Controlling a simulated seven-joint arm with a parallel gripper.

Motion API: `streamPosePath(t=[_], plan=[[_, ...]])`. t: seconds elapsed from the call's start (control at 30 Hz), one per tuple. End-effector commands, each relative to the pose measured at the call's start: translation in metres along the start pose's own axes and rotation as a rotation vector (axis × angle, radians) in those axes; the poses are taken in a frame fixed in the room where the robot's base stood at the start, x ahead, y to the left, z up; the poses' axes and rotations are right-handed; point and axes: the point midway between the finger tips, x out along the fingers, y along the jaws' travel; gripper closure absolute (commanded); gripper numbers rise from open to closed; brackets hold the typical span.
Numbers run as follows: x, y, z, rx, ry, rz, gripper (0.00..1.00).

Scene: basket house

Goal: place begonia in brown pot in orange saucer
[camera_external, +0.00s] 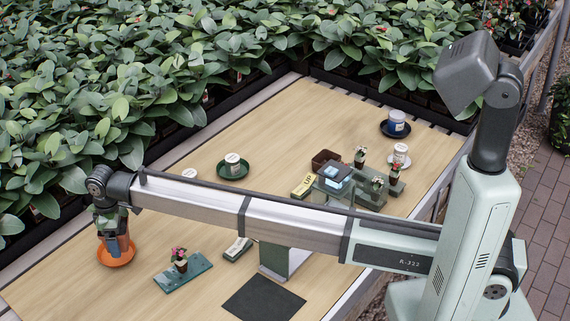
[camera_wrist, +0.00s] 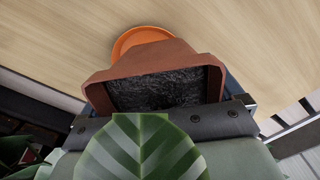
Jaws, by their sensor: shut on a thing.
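My gripper (camera_external: 114,232) is shut on a brown pot (camera_external: 123,243) at the left of the table in the external view. The pot is over the orange saucer (camera_external: 104,259); I cannot tell whether they touch. In the wrist view, the square brown pot (camera_wrist: 180,54) is tilted in the picture, with dark soil inside. The orange saucer (camera_wrist: 140,37) shows beyond it, mostly hidden by the pot. A large striped green leaf (camera_wrist: 140,150) covers the bottom of the wrist view; I cannot tell whether it grows from this pot.
A small pink-flowered plant (camera_external: 180,258) stands on a green tray (camera_external: 192,282) right of the saucer. A dark mat (camera_external: 262,299) lies farther right. Cups on saucers, small plants and boxes stand on the far right half. Dense foliage (camera_external: 120,70) borders the table's back and left.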

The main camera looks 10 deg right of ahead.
Motion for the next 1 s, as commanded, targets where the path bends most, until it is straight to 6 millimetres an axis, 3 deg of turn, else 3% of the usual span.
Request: streamPosePath(t=[0.3, 0.93, 0.97, 1.0], plan=[[0.033, 0.0, 0.0, 0.0, 0.0, 0.0, 0.48], [0.043, 0.0, 0.0, 0.0, 0.0, 0.0, 0.48], [0.043, 0.0, 0.0, 0.0, 0.0, 0.0, 0.04], [0.043, 0.0, 0.0, 0.0, 0.0, 0.0, 0.0]])
